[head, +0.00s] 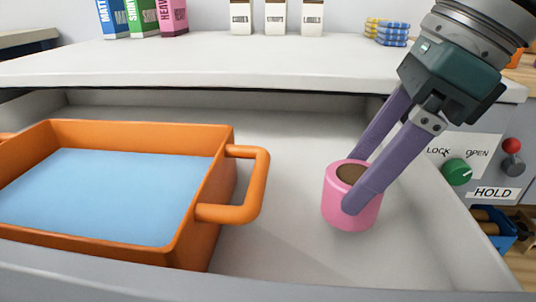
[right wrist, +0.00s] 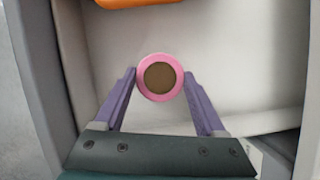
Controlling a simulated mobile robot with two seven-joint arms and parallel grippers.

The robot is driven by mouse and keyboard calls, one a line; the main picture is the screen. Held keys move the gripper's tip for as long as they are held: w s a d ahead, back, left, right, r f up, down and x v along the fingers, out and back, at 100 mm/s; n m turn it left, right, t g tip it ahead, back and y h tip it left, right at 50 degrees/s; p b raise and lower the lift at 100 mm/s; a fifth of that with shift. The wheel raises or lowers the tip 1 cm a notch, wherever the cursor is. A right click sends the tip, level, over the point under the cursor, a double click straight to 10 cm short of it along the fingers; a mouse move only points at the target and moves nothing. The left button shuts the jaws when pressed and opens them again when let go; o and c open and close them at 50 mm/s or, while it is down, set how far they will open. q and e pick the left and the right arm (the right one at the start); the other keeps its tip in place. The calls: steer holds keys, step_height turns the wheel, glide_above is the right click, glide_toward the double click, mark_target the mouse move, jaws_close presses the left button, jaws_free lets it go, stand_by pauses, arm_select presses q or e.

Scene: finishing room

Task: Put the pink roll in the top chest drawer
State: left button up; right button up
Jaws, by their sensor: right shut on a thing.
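The pink roll (head: 338,203), a short upright cylinder with a brown core, is inside the open top chest drawer (head: 285,238), right of an orange tray. My right gripper (head: 354,186) reaches down from the upper right, its two purple fingers shut on the roll's sides. The right wrist view shows the roll (right wrist: 160,61) from above, between the fingertips (right wrist: 160,78). I cannot tell whether the roll's underside touches the drawer floor. My left gripper is not in view.
The orange tray (head: 221,190) with a blue inside fills the drawer's left part, its handle towards the roll. Boxes (head: 143,18) and striped bundles (head: 387,32) stand on the chest top (head: 200,62). A panel with a green knob (head: 457,172) and a red-tipped lever (head: 512,148) is at right.

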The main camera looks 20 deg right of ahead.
step_height(320, 180, down, 4)
steer(key=shift+s+a+r+b, duration=0.1)
steer(key=shift+r+b, duration=0.15)
steer(key=shift+b, duration=0.75)
steer(key=shift+w+d+r, duration=0.15)
steer(key=shift+w+d, duration=0.05)
steer(key=shift+d, duration=0.05)
steer(key=shift+s+a+f, duration=0.15)
steer(key=shift+f, duration=0.05)
steer(key=o, duration=1.4)
steer(key=shift+r, duration=0.1)
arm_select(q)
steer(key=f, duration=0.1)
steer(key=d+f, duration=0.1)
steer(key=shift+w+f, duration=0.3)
